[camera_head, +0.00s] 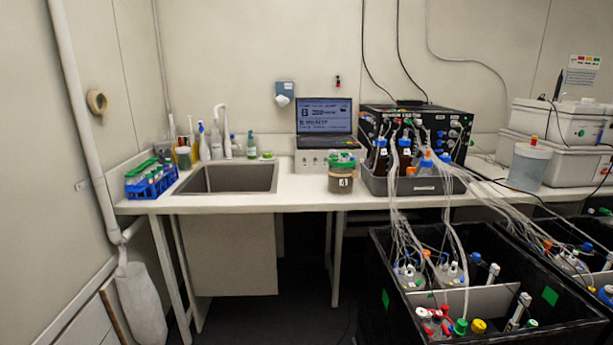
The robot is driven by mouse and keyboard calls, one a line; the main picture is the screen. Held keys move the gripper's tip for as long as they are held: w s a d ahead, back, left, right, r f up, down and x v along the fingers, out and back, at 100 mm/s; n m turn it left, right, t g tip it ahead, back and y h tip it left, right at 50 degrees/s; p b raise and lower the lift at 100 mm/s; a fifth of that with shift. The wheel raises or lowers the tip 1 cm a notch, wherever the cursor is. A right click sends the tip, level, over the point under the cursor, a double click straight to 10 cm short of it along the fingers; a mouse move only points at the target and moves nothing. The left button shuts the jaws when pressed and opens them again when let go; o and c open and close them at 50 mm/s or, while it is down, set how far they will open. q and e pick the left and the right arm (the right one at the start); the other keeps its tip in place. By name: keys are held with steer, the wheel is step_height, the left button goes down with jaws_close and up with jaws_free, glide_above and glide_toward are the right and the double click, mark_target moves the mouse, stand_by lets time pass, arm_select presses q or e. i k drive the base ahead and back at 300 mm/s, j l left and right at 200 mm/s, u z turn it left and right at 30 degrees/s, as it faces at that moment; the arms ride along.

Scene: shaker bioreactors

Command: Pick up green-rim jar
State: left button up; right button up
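A jar with a green rim (342,174) stands upright on the white counter (295,193), near its front edge and right of the sink. Neither of my grippers shows in the head view.
The sink (228,178) is to the left, with a blue rack of green-capped tubes (151,180) beyond it. A laptop (324,116) stands behind the jar. A grey tray of bottles (375,184) is close on its right. Tubes run down to black shaker boxes (396,312) at front right.

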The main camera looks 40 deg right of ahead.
mark_target(342, 172)
steer(key=i+z, duration=0.4)
steer(key=i+j+z, duration=0.1)
steer(key=i+z, duration=0.3)
steer(key=i+j+z, duration=0.4)
steer(key=i, duration=0.15)
steer(key=l, duration=0.1)
